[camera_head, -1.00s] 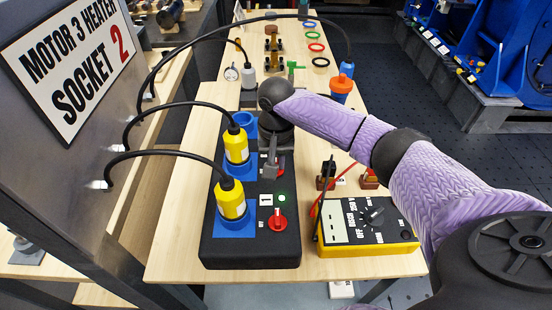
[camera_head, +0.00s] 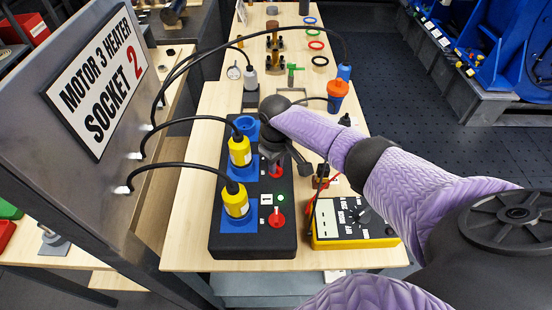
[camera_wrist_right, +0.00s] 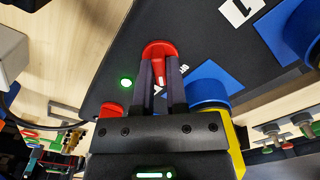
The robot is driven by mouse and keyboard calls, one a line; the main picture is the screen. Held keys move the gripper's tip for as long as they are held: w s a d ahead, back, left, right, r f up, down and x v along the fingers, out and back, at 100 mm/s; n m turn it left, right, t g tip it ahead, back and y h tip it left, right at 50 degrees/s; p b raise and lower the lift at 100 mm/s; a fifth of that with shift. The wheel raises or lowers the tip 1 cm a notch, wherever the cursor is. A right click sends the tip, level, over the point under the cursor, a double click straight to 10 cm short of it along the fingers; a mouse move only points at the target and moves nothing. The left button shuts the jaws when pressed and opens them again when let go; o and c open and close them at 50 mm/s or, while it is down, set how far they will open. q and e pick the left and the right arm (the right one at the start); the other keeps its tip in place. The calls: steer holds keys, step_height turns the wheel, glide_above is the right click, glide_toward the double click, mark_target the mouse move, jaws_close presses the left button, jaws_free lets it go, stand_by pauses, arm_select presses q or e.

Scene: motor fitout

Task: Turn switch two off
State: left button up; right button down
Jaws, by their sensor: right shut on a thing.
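A black switch box (camera_head: 252,243) lies on the wooden table in the head view, with blue sockets and red rotary knobs. The near red knob (camera_head: 277,217) sits below a label reading 1 and a lit green lamp (camera_head: 280,198). My right gripper (camera_head: 272,164) is over the second red knob (camera_head: 276,172), which it partly hides. In the right wrist view my right gripper (camera_wrist_right: 161,75) has its fingers on either side of a red knob (camera_wrist_right: 158,50), shut on it. A green lamp (camera_wrist_right: 126,82) glows beside that knob. My left gripper is out of view.
Yellow plugs (camera_head: 236,204) with black cables stand in the blue sockets, left of the knobs. A yellow multimeter (camera_head: 352,222) lies to the right of the box. A metal panel with a sign, MOTOR 3 HEATER SOCKET 2 (camera_head: 100,85), stands at left.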

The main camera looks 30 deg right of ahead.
steer(key=n, duration=0.2)
steer(key=shift+n, duration=0.4)
steer(key=shift+n+p, duration=0.35)
steer(key=shift+n, duration=0.45)
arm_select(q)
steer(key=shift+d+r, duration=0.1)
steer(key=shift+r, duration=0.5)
arm_select(e)
steer(key=shift+n, duration=2.3)
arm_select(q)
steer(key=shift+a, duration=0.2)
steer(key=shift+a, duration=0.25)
arm_select(e)
steer(key=c, duration=0.7)
jaws_free()
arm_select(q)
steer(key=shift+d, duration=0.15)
arm_select(e)
steer(key=shift+o, duration=0.2)
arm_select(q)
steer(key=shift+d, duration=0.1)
